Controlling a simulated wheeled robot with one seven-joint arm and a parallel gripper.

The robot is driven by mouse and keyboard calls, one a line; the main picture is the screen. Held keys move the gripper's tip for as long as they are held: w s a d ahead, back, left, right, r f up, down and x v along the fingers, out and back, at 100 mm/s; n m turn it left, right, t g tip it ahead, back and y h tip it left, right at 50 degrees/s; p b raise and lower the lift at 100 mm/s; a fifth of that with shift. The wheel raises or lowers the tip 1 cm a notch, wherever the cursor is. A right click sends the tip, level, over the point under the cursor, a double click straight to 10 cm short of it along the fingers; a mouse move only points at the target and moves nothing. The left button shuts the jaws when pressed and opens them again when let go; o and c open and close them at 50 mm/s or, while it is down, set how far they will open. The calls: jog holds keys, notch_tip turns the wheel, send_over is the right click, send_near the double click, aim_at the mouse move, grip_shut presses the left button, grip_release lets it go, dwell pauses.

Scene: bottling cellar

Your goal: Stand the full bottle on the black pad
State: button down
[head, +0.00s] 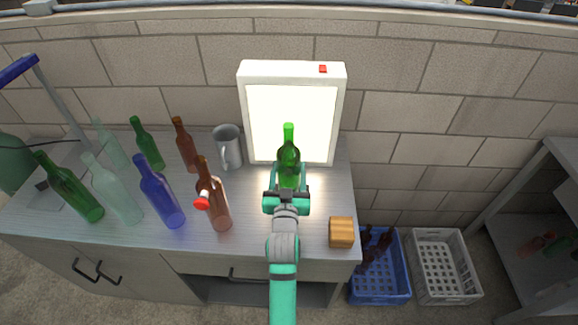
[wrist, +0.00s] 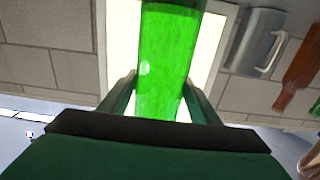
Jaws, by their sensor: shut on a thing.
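A green bottle (head: 289,155) stands upright in my gripper (head: 289,178), in front of the lit white light box (head: 292,68). Its neck shows bright green against the panel and its shoulder looks darker. In the wrist view the bottle (wrist: 168,60) fills the space between the two teal fingers of my gripper (wrist: 160,100), which are shut on it. The bottle's base is hidden behind the gripper, so I cannot tell whether it touches the worktop. I cannot make out a black pad in either view.
Several green, clear, blue and brown bottles (head: 160,197) stand on the left of the worktop (head: 250,235). A grey jug (head: 228,148) is left of the light box. A wooden block (head: 341,232) sits at the front right. Blue (head: 378,288) and white (head: 445,268) crates are on the floor.

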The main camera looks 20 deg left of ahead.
jog(key=shift+s+f, duration=0.15)
jog(key=shift+f, duration=0.6)
jog(key=c, duration=0.6)
grip_release()
jog(key=shift+f, duration=0.2)
jog(key=shift+c, duration=0.2)
